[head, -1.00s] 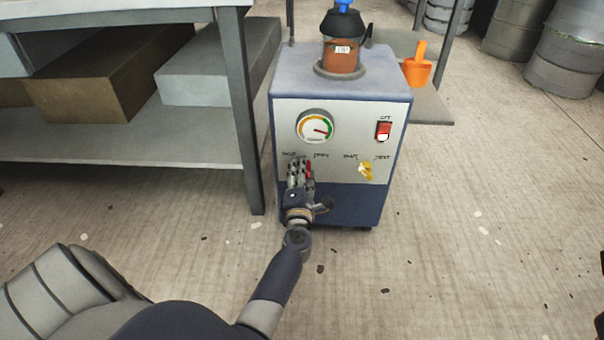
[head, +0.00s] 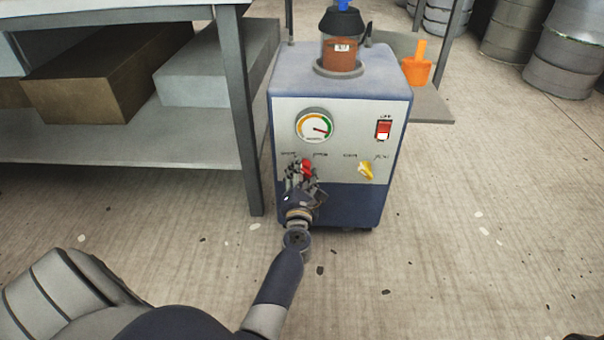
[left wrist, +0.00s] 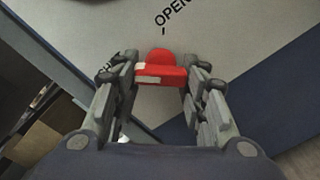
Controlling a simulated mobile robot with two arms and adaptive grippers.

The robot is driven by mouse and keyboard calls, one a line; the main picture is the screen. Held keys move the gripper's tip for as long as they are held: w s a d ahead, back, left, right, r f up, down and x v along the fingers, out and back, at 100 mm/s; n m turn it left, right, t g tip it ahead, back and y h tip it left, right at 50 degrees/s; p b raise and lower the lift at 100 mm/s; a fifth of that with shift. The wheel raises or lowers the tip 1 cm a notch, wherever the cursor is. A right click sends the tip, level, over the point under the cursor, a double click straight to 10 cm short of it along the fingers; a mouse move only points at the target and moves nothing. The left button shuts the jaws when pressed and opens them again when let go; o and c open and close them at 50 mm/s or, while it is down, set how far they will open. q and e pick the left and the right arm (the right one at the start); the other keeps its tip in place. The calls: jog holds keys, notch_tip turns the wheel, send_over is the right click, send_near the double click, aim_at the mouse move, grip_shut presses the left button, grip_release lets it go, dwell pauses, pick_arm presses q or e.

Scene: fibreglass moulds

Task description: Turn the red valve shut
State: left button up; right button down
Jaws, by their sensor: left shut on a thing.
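The red valve (head: 306,166) is on the lower left of the front panel of a blue and grey pump unit (head: 340,200). My left gripper (head: 303,178) is at the valve, its fingers partly covering it. In the left wrist view the red valve handle (left wrist: 161,72) sits between the two fingers of my left gripper (left wrist: 160,78), which is shut on it. The wrist view is tilted; the OPEN label shows above the handle and the SHUT label, partly hidden by a finger, to its left. My right gripper does not show.
A yellow valve (head: 366,170) is to the right on the same panel. A pressure gauge (head: 315,127) is above the red valve and a red switch (head: 383,129) is at upper right. A grey shelf (head: 130,140) stands close on the left. Open floor lies to the right.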

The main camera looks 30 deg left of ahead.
pick_arm(q)
jog(key=o, duration=1.1)
